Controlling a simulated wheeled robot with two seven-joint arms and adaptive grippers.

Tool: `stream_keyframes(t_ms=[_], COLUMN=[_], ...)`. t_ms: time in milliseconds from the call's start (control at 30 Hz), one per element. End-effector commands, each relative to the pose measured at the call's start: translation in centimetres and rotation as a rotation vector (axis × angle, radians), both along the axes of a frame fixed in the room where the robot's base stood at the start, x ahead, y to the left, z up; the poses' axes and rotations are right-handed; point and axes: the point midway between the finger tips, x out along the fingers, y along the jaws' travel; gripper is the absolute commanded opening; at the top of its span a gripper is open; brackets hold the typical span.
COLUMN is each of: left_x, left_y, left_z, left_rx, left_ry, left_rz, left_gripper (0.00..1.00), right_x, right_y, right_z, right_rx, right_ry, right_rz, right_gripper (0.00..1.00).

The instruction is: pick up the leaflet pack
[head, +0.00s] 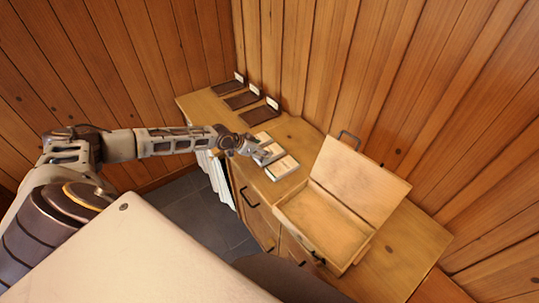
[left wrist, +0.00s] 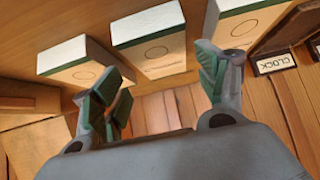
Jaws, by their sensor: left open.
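Leaflet packs, pale boxes with green edges, lie on the wooden counter. In the head view the nearest pack (head: 283,168) lies just in front of my left gripper (head: 261,154), which partly covers the others. The left wrist view shows three packs in a row: a left one (left wrist: 82,58), a middle one (left wrist: 150,45) and a right one (left wrist: 240,22). Each has a circle printed on its face. My left gripper (left wrist: 160,80) is open, with nothing between its fingers. The middle pack appears beyond the gap between the fingertips; contact cannot be told. My right gripper is not in view.
An open wooden case (head: 318,226) with its lid raised (head: 357,181) stands right of the packs. Plank walls (head: 330,60) bound the counter (head: 205,103).

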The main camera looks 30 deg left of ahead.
Motion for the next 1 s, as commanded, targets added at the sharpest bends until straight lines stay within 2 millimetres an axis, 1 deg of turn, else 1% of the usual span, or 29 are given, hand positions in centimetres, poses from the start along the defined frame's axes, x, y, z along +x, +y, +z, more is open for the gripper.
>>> stream_keyframes(t_ms=[167, 367, 667, 800, 1000], left_x=[0.1, 0.7, 2.3, 3.0, 3.6], left_y=[0.0, -0.3, -0.8, -1.1, -1.3], left_z=[0.0, -0.5, -1.7, -2.6, -3.3], left_rx=[-0.001, -0.001, -0.001, -0.002, 0.000], left_ry=[0.000, -0.002, -0.002, 0.000, -0.001], left_rz=[0.001, 0.001, 0.001, 0.001, 0.001], left_gripper=[0.73, 0.73, 0.73, 0.73, 0.73], right_x=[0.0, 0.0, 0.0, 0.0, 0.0], right_y=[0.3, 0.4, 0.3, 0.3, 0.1], right_z=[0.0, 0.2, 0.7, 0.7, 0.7], right_rx=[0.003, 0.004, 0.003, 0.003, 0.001], right_ry=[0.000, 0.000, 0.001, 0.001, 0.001], right_rz=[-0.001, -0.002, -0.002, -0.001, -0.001], right_gripper=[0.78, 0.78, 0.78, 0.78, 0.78])
